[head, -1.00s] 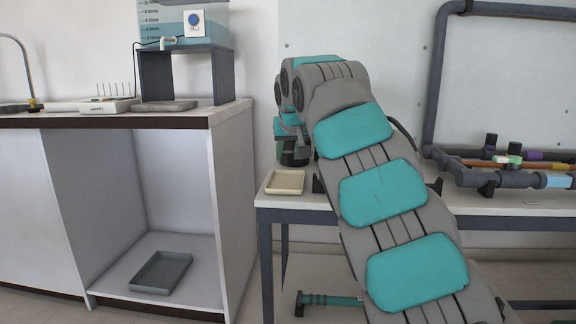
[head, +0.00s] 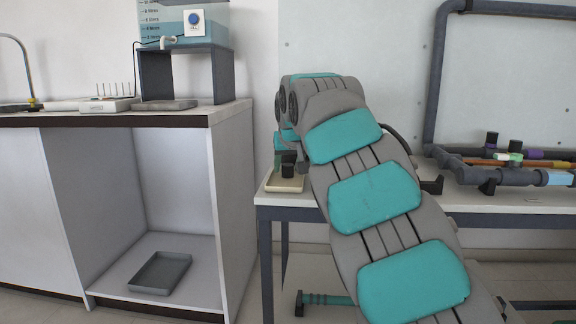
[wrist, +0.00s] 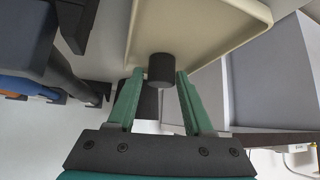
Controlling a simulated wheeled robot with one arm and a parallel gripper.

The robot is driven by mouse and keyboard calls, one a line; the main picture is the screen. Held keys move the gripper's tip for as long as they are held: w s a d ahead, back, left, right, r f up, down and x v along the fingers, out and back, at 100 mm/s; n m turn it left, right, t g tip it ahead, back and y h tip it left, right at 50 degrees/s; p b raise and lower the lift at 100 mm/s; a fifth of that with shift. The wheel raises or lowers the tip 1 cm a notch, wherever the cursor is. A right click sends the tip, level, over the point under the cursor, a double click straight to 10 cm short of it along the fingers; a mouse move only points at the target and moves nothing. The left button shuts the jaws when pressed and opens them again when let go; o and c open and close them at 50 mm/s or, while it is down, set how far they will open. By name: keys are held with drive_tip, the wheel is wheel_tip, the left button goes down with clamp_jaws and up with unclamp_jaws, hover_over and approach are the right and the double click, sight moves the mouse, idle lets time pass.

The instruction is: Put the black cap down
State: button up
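The black cap (wrist: 161,70) shows in the wrist view between the tips of my gripper (wrist: 160,74). Narrow gaps show between the cap and both green fingers, so the gripper is open around it. The cap is at the cream tray (wrist: 200,38), overlapping its near rim in this view; I cannot tell whether it touches the tray floor. In the head view, the cap (head: 288,171) is a small dark shape at the back of the tray (head: 284,185), below my gripper, whose fingers are hard to make out there.
The tray sits at the left end of a white bench (head: 268,200). Grey pipework (head: 512,176) with dark and purple fittings is at the right. A counter with a water tank (head: 182,22) is at the left, with a grey tray (head: 160,272) on its lower shelf.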

drive_tip(key=shift+r, duration=0.15)
drive_tip(key=p+v, duration=0.1)
drive_tip(key=v, duration=1.1)
